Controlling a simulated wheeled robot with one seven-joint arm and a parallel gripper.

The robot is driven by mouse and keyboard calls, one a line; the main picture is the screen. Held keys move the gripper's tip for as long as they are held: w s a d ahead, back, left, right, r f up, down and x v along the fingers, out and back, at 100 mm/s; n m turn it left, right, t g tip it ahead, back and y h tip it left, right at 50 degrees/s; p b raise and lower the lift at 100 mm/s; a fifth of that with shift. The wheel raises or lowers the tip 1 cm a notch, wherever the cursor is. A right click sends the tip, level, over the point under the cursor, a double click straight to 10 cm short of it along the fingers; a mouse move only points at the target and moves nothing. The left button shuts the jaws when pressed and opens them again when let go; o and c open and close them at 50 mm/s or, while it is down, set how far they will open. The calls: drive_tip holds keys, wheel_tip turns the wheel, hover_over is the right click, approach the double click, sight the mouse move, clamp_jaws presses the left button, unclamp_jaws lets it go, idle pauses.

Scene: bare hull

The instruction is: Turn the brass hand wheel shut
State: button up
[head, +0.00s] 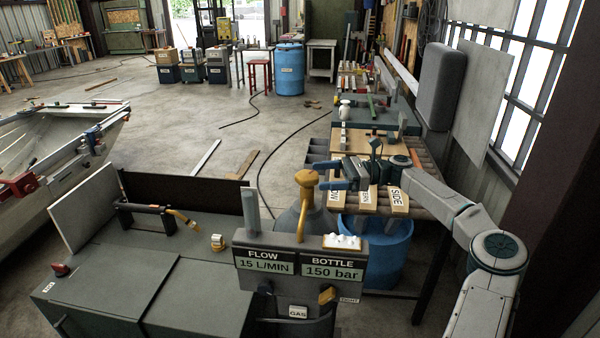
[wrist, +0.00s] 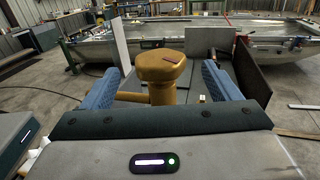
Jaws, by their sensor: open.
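The brass hand wheel (head: 307,178) tops the valve of a grey gas bottle (head: 291,222), behind a display box. The box reads FLOW 15 L/MIN (head: 265,260) and BOTTLE 150 bar (head: 333,267). My gripper (head: 321,175) reaches in from the right at wheel height, with its blue fingers pointing left at the wheel. In the wrist view the wheel (wrist: 161,67) stands upright between the spread fingers (wrist: 160,85), with a visible gap on each side. A dark reddish mark lies on its top. My gripper is open and empty.
A grey welding cabinet (head: 120,285) stands to the left. A blue bin (head: 375,250) stands right of the bottle. Wooden blocks with labels (head: 368,195) lie on the bench below my arm. A metal boat (head: 60,140) is at the far left.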

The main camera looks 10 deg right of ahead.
sight(300, 175)
drive_tip(key=a+p, duration=0.1)
drive_tip(key=a, duration=0.6)
drive_tip(key=shift+w+p, duration=0.2)
drive_tip(key=shift+p, duration=0.1)
drive_tip(key=c, duration=1)
